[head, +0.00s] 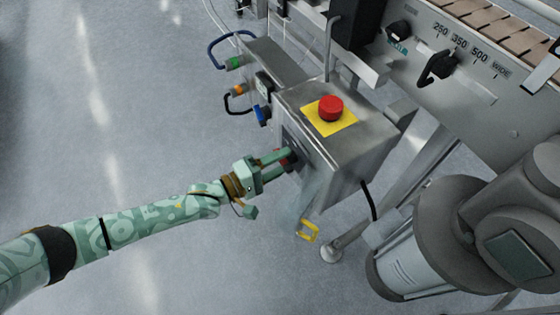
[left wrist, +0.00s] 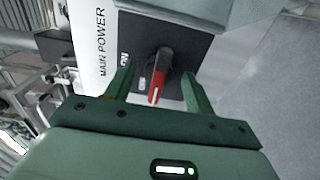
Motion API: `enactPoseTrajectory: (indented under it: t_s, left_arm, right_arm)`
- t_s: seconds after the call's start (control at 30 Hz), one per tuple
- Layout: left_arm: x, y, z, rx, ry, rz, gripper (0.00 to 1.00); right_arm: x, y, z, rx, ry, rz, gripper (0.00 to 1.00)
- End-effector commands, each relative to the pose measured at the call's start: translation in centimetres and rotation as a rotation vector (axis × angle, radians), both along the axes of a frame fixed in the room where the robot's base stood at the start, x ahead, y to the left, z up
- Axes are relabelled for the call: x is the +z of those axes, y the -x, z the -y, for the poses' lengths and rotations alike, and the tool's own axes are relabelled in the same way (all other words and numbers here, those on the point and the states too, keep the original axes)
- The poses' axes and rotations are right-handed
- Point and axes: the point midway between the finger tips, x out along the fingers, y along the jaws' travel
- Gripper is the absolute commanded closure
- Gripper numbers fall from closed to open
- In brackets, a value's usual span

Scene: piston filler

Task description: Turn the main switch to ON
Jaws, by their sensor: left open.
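The main switch shows in the left wrist view as a red handle with a dark end (left wrist: 160,76) on a dark plate, tilted slightly from the picture's vertical. A white label beside it reads MAIN POWER (left wrist: 101,50), with ON printed on the plate near the left finger. In the head view the switch is mostly hidden behind the fingers, on the left face of the steel control box (head: 345,160). My left gripper (head: 290,157) is at that face. Its open fingers (left wrist: 158,82) stand on either side of the handle; I cannot tell whether they touch it. My right gripper is out of view.
A red emergency button on a yellow plate (head: 330,108) sits on top of the box. Coloured connectors with cables (head: 237,90) stick out at the upper left. A yellow padlock-like piece (head: 307,231) hangs below. The floor at left is clear.

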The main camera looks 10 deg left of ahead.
Motion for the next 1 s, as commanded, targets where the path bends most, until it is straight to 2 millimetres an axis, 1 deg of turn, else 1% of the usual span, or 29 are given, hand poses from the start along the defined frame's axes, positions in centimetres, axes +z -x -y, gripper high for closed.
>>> enactPoseTrajectory:
  t_s: [0.27, 0.3, 0.37, 0.4, 0.43, 0.77, 1.0]
  left_arm:
    - [0.12, -0.15, 0.11, 0.0, 0.0, 0.001, 0.46]
    - [0.12, -0.14, 0.1, 0.0, 0.0, 0.001, 0.57]
    - [0.11, -0.14, 0.1, 0.0, 0.0, 0.001, 0.74]
    - [0.1, -0.13, 0.09, 0.0, 0.0, 0.001, 0.85]
    - [0.09, -0.13, 0.09, 0.0, 0.0, 0.001, 0.91]
    - [0.1, -0.11, 0.08, 0.0, -0.023, 0.023, 0.9]
    - [0.16, -0.1, 0.04, 0.001, -0.11, 0.11, 0.9]
  right_arm:
    - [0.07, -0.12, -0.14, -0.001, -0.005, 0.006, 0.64]
    - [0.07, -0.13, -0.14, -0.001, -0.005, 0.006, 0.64]
    - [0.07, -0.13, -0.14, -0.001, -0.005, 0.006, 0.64]
    - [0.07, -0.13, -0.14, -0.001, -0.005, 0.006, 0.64]
    - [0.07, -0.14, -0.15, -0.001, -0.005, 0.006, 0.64]
    - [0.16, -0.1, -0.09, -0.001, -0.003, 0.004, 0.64]
    - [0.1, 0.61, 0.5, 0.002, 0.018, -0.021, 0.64]
